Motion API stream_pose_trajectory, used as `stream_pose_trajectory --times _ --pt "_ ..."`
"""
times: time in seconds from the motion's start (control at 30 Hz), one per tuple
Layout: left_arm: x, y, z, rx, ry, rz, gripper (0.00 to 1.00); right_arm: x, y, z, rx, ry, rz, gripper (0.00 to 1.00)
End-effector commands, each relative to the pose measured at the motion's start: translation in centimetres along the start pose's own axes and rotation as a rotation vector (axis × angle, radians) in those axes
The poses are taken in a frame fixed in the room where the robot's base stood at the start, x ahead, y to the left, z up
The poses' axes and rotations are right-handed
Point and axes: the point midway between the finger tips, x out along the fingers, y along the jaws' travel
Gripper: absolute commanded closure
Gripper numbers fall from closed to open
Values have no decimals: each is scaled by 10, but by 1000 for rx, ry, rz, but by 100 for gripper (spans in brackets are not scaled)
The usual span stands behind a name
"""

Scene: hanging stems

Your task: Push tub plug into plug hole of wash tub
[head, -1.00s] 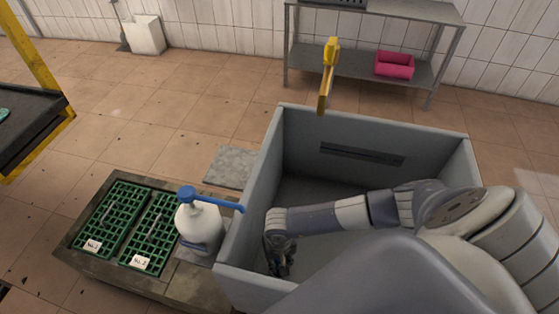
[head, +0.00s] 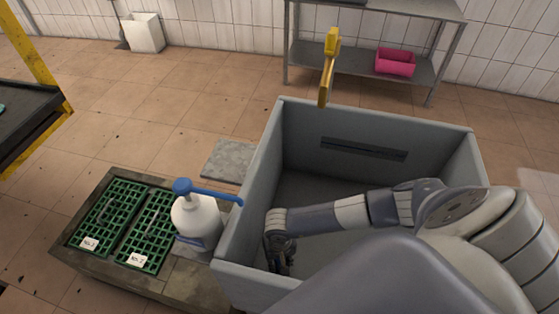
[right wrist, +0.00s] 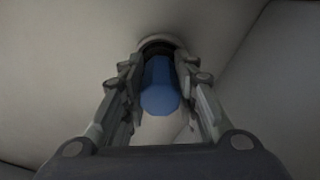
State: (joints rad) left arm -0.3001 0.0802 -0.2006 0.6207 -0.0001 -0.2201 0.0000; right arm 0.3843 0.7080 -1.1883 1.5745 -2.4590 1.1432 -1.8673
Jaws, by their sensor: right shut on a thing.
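The grey wash tub (head: 258,178) stands open at the centre of the head view. My right arm reaches down inside it, and my right gripper (head: 284,265) is low near its left front corner. In the right wrist view, my right gripper (right wrist: 158,95) is shut on the blue tub plug (right wrist: 159,92), which lies between its fingers. Just beyond the plug, a round pale rim with a dark inside, seemingly the plug hole (right wrist: 157,41), shows. The plug's far end is hidden, so I cannot tell how deep it sits. My left gripper is not in view.
A white pump bottle (head: 198,222) with a blue spout stands left of the tub beside green grates (head: 147,232). A metal shelf (head: 365,68) with a pink bin (head: 395,62) stands at the back.

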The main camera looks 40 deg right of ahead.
Motion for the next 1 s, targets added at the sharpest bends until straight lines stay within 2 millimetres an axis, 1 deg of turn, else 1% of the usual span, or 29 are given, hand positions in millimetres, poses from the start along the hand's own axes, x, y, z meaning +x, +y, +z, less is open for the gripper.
stream_pose_trajectory --times 0.27,0.7,0.9,0.93,0.97,1.0 --pt "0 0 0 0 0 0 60 0 0 0 0 1 0 96" --pt "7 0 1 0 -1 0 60 7 0 0 0 1 -1 96" --pt "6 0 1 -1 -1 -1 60 6 0 0 0 0 -1 96" --pt "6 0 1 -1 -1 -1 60 6 0 0 0 0 -1 66" --pt "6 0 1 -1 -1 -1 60 6 0 0 0 0 -1 59" --pt "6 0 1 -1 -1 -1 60 6 0 0 0 0 -1 50"
